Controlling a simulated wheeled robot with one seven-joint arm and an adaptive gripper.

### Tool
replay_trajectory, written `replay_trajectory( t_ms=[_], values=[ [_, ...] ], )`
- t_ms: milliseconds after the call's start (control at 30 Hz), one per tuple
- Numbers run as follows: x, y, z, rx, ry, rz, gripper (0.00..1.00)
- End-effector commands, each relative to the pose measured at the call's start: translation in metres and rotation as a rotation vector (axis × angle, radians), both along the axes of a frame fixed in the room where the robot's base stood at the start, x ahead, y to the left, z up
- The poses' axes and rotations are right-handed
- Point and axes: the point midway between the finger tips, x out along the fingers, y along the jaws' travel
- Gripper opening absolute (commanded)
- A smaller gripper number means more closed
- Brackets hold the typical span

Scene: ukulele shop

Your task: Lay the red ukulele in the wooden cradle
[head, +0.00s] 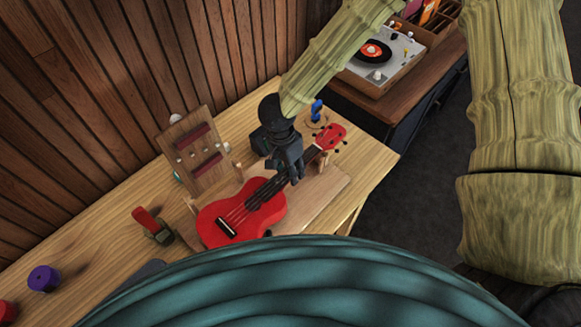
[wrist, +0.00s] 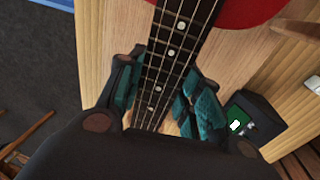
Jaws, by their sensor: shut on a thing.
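The red ukulele (head: 245,212) lies over the wooden cradle (head: 325,192), a pale board with short uprights on the bench. Its body is at lower left and its red headstock at upper right, near an upright. My gripper (head: 290,175) is shut on the ukulele's dark neck from above. In the wrist view, the fingers (wrist: 155,95) stand on both sides of the fretted neck (wrist: 170,60), and part of the red body (wrist: 240,10) shows at the top. I cannot tell whether the ukulele rests on the cradle's supports.
A wooden panel with dark red strips (head: 195,155) stands behind the ukulele. A red-topped clamp-like item (head: 152,226) and a purple spool (head: 43,278) are to the left. A blue item (head: 317,110) stands beyond my gripper. A record player (head: 380,60) sits on a separate cabinet.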

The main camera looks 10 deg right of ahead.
Motion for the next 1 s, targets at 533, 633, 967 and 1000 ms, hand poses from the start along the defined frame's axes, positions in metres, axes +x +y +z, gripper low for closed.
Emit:
replay_trajectory(
  t_ms=[533, 633, 967, 1000],
  values=[
    [0.0, 0.0, -0.019, 0.0, 0.0, 0.0, 0.0],
    [0.001, 0.0, -0.02, 0.001, -0.001, 0.0, 0.0],
    [0.001, 0.0, -0.02, 0.001, -0.001, 0.0, 0.49],
    [0.001, 0.0, -0.02, 0.001, -0.001, 0.0, 0.57]
  ],
)
